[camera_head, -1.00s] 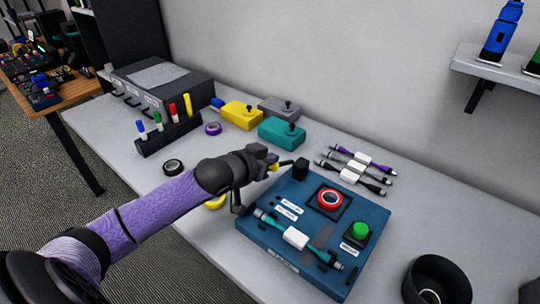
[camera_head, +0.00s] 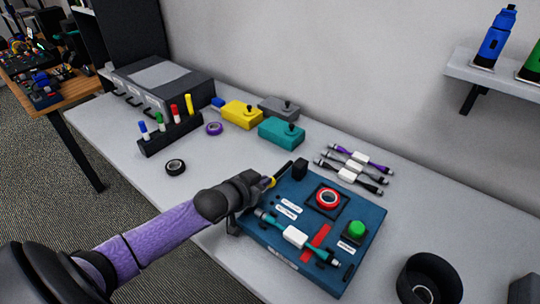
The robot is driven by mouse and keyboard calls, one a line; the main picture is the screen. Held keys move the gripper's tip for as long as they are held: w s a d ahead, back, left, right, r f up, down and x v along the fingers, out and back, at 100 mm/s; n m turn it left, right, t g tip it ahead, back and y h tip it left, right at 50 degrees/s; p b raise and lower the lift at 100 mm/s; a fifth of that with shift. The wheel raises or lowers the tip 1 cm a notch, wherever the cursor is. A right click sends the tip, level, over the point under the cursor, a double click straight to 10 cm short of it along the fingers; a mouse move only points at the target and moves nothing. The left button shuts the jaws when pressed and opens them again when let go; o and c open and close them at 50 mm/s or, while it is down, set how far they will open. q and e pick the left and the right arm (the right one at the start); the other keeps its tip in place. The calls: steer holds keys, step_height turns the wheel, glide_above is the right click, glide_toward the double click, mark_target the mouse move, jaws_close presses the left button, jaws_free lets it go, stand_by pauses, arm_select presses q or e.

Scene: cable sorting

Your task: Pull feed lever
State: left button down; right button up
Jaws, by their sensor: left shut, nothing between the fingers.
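The blue control box (camera_head: 352,270) sits on the bench at the centre right. Its feed lever (camera_head: 285,168) is a thin dark bar beside a black block (camera_head: 300,168) at the box's back left corner. My left gripper (camera_head: 270,182) is shut at the lever's near end, with nothing held. Whether the fingertips touch the lever is hard to tell. A teal cable with a white sleeve (camera_head: 295,236) lies across the box's front. The box also has a red ring (camera_head: 327,198) and a green button (camera_head: 356,229). My right gripper is not in view.
Several cables (camera_head: 350,172) lie behind the box. A marker holder (camera_head: 170,137) and tape rolls (camera_head: 175,166) are to the left. A black cup (camera_head: 428,280) stands at the right.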

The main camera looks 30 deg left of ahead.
arm_select(q)
steer(key=shift+s+f, duration=0.2)
steer(key=shift+f, duration=0.35)
steer(key=shift+s+f, duration=0.15)
steer(key=shift+f, duration=0.35)
